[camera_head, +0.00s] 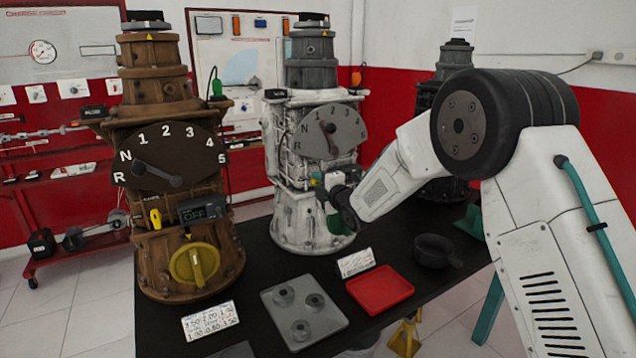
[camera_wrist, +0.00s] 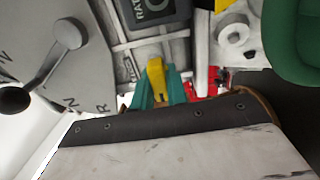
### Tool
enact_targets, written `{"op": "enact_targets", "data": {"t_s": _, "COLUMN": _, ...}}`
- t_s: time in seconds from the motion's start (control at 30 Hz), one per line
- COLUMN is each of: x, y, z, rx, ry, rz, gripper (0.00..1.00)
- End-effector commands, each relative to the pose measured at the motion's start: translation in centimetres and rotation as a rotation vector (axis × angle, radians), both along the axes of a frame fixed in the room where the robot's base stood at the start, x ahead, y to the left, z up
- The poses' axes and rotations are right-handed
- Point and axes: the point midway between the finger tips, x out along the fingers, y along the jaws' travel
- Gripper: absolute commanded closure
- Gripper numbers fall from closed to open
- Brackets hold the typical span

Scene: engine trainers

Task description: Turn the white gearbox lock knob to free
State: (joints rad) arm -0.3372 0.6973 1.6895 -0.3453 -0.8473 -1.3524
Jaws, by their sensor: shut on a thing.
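The white gearbox (camera_head: 283,222) stands on the black table, middle of the head view. Its yellow lock knob (camera_wrist: 156,78) shows in the wrist view, upright in that picture between the teal fingers of my gripper (camera_wrist: 158,97). The fingers are shut on the knob from both sides and hide its lower part. In the head view my gripper (camera_head: 322,192) reaches the gearbox front from the right, and my wrist largely covers the knob there. Any lock or free marking by the knob is unreadable.
The grey gear dial (camera_head: 345,140) with its lever is above the knob. A green knob (camera_wrist: 297,40) is close by in the wrist view. A brown gearbox (camera_head: 150,262) stands at left. A grey plate (camera_head: 322,328), red tray (camera_head: 381,290) and black cup (camera_head: 434,250) lie in front.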

Motion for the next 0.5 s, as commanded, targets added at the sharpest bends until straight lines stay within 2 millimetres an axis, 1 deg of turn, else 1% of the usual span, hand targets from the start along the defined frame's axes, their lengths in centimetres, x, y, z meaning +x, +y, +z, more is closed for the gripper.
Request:
{"op": "enact_targets", "data": {"t_s": 0.2, "x": -0.13, "y": 0.12, "z": -0.22, "rx": -0.003, "ry": 0.003, "rz": 0.003, "gripper": 1.0}}
{"op": "enact_targets", "data": {"t_s": 0.23, "x": -0.13, "y": 0.12, "z": -0.22, "rx": -0.003, "ry": 0.003, "rz": 0.003, "gripper": 0.77}}
{"op": "enact_targets", "data": {"t_s": 0.27, "x": -0.12, "y": 0.11, "z": -0.21, "rx": -0.003, "ry": 0.003, "rz": 0.003, "gripper": 0.69}}
{"op": "enact_targets", "data": {"t_s": 0.3, "x": -0.11, "y": 0.11, "z": -0.19, "rx": -0.003, "ry": 0.003, "rz": 0.003, "gripper": 0.64}}
{"op": "enact_targets", "data": {"t_s": 0.5, "x": -0.06, "y": 0.05, "z": -0.11, "rx": -0.001, "ry": 0.002, "rz": 0.001, "gripper": 0.64}}
